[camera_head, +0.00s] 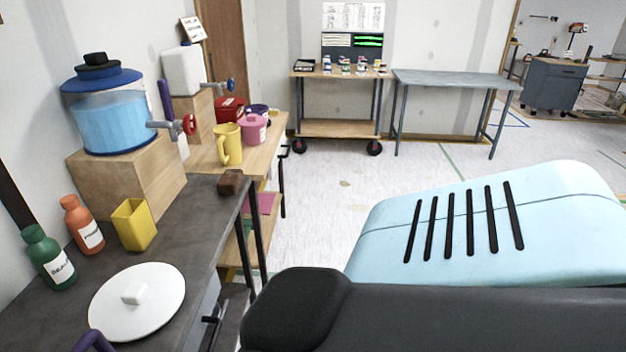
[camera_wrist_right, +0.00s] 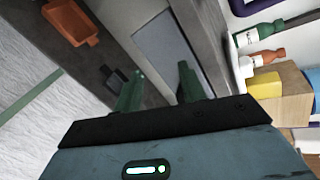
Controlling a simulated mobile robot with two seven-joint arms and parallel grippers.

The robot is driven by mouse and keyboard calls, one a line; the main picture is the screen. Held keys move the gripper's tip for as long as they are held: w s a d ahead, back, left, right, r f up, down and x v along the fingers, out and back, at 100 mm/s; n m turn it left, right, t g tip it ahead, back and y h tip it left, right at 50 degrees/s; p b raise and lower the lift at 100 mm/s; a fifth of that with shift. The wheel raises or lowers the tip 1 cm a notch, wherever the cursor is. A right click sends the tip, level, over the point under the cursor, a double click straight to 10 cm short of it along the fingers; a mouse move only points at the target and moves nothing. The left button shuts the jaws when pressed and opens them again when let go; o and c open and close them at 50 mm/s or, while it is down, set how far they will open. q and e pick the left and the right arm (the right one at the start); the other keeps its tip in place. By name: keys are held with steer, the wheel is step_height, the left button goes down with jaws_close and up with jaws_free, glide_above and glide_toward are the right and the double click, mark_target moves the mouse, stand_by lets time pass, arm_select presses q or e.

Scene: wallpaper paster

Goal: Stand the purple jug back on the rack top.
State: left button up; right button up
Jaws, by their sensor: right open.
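A purple curved handle (camera_head: 92,341) shows at the bottom left edge of the head view, on the dark counter by the white round lid. The rest of it is cut off, so I cannot tell whether it is the jug. A purple curved piece (camera_wrist_right: 239,12) also shows at the top right of the right wrist view. A wooden-topped rack (camera_head: 205,158) stands beyond the counter, with a yellow jug (camera_head: 228,144) and a pink pot (camera_head: 253,128) on top. My right gripper (camera_wrist_right: 160,74) is open and empty, apart from the purple piece. My left gripper is out of view.
The dark counter (camera_head: 185,235) holds a white lid (camera_head: 150,310), a yellow cup (camera_head: 134,225), green (camera_head: 48,262) and orange (camera_head: 82,226) bottles, and a brown block (camera_head: 231,181). A blue dispenser (camera_head: 108,120) stands on a wooden block.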

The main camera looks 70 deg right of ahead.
steer(key=s+f+n+g+h, duration=0.1)
steer(key=s+f+n+g, duration=0.1)
steer(key=s+f+n, duration=0.4)
steer(key=s+f+n+g+h, duration=0.2)
steer(key=s+f+n, duration=0.4)
steer(key=s+n, duration=0.7)
steer(key=s+g, duration=0.1)
steer(key=s, duration=0.3)
steer(key=shift+n, duration=0.3)
